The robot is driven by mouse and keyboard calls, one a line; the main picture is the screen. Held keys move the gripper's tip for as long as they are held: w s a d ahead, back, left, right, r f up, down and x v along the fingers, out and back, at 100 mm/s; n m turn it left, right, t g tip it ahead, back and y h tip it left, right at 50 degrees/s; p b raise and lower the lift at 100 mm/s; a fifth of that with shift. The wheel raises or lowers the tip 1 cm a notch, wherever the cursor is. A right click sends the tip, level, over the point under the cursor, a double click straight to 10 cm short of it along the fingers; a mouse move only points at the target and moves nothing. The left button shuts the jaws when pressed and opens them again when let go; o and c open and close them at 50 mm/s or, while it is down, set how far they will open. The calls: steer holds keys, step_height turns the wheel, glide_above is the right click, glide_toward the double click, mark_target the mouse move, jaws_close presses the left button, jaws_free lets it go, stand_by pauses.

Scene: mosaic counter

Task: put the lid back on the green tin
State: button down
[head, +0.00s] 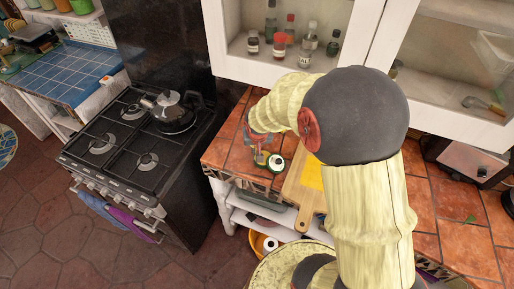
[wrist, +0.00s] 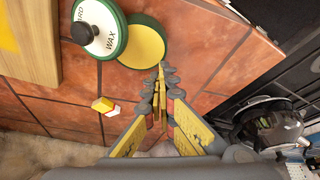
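In the wrist view a round piece with a green rim and yellow face (wrist: 143,42), looking like the open tin, lies on the tiles. Touching or overlapping it on the left is a white-topped disc with a green side, a black centre and the word WAX (wrist: 107,22), looking like the lid. In the head view the white disc (head: 276,161) shows near the counter's left end. My gripper (wrist: 163,72) points toward the yellow-faced piece, its fingertips together just short of the rim. Nothing is visible between them. In the head view my arm partly covers this area.
A wooden board (head: 302,205) with a yellow sheet lies right of the disc. A small yellow-and-white block (wrist: 105,105) is on the tiles. A glass-fronted cabinet (head: 236,66) is behind.

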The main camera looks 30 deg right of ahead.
steer(key=shift+w+a+r+b, duration=0.35)
steer(key=shift+w+a, duration=0.35)
steer(key=shift+w, duration=0.3)
steer(key=shift+w+a+r+b, duration=0.3)
steer(key=shift+w+a, duration=0.35)
steer(key=shift+w, duration=0.4)
steer(key=shift+w+a+r+b, duration=0.25)
steer(key=shift+w+a+b, duration=0.15)
steer(key=shift+w+a, duration=0.45)
stand_by(2.3)
steer(key=shift+w+a+r+b, duration=0.15)
steer(key=shift+w+a, duration=0.25)
steer(key=shift+w, duration=0.3)
steer(key=shift+w+a+r+b, duration=0.15)
steer(key=shift+w+a, duration=0.2)
steer(key=shift+w, duration=0.35)
steer(key=shift+w+a+r+b, duration=0.15)
steer(key=shift+w+a, duration=0.25)
steer(key=shift+w, duration=0.3)
stand_by(0.7)
